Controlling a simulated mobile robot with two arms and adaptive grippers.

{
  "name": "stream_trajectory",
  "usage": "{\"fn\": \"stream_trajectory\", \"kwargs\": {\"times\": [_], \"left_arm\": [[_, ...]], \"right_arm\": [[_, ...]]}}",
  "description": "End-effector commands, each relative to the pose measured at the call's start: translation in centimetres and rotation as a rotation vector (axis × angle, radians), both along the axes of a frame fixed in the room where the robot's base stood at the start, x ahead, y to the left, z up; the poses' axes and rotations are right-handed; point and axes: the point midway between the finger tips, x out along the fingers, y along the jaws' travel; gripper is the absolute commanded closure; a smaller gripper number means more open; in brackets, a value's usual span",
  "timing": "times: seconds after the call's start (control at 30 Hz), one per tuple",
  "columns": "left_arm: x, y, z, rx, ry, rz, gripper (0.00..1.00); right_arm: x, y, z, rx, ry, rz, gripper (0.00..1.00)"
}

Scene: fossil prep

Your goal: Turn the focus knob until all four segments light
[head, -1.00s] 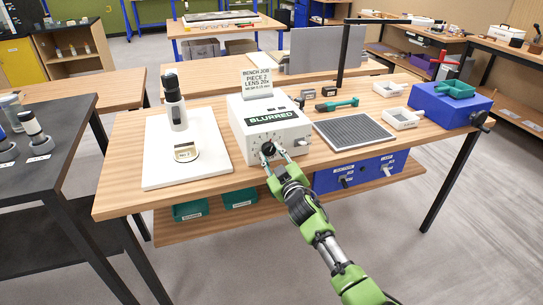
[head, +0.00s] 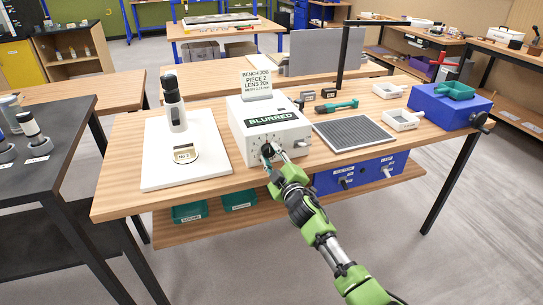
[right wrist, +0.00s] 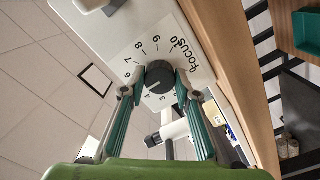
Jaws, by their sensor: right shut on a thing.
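The black focus knob (right wrist: 159,76) is on the front of a white box (head: 236,120). My right gripper (right wrist: 157,88) is shut on the knob, one finger on each side of it. In the right wrist view, a dial marked FOCUS with numbers surrounds the knob, and the knob's pale line points down and left, near the 4. I cannot make out separate lit segments. A black and white microscope-like tube (head: 174,104) stands on a white board (head: 155,172) left of the box. My left gripper is not in view.
A blue drawer unit (head: 330,181) hangs under the bench top right of the box. A grey mesh mat (head: 354,132), a green-handled tool (head: 337,106), white trays (head: 402,119) and a blue box (head: 440,109) lie to the right. The front left wood is clear.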

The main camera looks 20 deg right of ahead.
Motion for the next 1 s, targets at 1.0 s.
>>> {"fn": "stream_trajectory", "kwargs": {"times": [1.0], "left_arm": [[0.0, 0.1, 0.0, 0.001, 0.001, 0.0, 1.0]], "right_arm": [[-5.2, -0.2, -0.2, 0.003, 0.002, 0.001, 0.54]]}}
